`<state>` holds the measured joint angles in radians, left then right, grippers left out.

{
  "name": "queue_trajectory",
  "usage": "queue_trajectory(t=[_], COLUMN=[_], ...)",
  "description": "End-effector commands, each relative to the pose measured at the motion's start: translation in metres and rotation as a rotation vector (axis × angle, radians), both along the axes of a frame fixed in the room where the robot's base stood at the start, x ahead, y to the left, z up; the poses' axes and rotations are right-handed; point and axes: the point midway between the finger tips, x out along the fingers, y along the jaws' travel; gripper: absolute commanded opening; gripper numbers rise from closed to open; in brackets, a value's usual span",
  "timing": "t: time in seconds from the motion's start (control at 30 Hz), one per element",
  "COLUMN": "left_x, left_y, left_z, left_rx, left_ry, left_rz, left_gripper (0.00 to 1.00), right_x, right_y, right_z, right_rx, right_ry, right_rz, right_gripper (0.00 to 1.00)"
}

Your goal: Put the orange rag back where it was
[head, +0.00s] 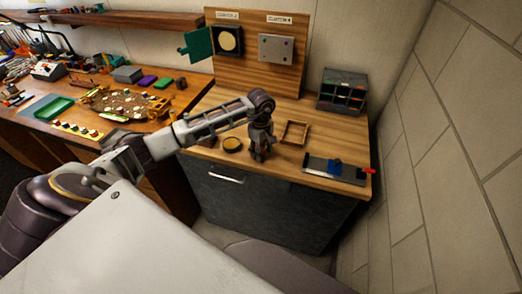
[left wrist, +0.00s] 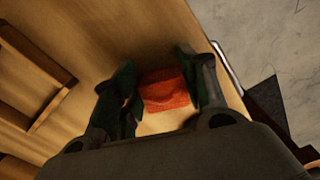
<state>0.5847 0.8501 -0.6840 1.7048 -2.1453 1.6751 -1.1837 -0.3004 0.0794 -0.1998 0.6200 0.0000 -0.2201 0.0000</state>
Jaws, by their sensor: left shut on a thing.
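The orange rag (left wrist: 166,90) shows in the left wrist view between the two fingers of my left gripper (left wrist: 158,68). The gripper is shut on it, pointing down at the wooden worktop. The rag is hidden by the gripper there. I cannot tell whether the rag touches the worktop. My right gripper is out of view.
A grey and blue tool with a red end (head: 336,169) lies at the front right. A compartment organizer (head: 342,91) stands at the back right, by an upright wooden panel (head: 262,75). A cluttered workbench (head: 60,141) is at the left. A tiled wall closes the right side.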

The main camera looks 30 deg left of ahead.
Motion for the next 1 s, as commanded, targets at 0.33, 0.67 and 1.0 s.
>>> queue_trajectory(t=[0.33, 0.67, 1.0], left_x=[0.000, 0.000, 0.001], left_y=[0.000, 0.000, 0.000], left_z=[-0.001, 0.000, 0.025], left_rx=[0.000, 0.000, 0.001], left_ry=[0.000, 0.000, -0.003], left_rz=[0.000, 0.000, -0.001], left_gripper=[0.65, 0.65, 0.65], right_x=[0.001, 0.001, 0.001], right_y=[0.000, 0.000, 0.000], right_z=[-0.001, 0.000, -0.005], right_rx=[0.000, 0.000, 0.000], right_ry=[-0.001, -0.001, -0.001], right_rz=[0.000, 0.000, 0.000], right_gripper=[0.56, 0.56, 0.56])
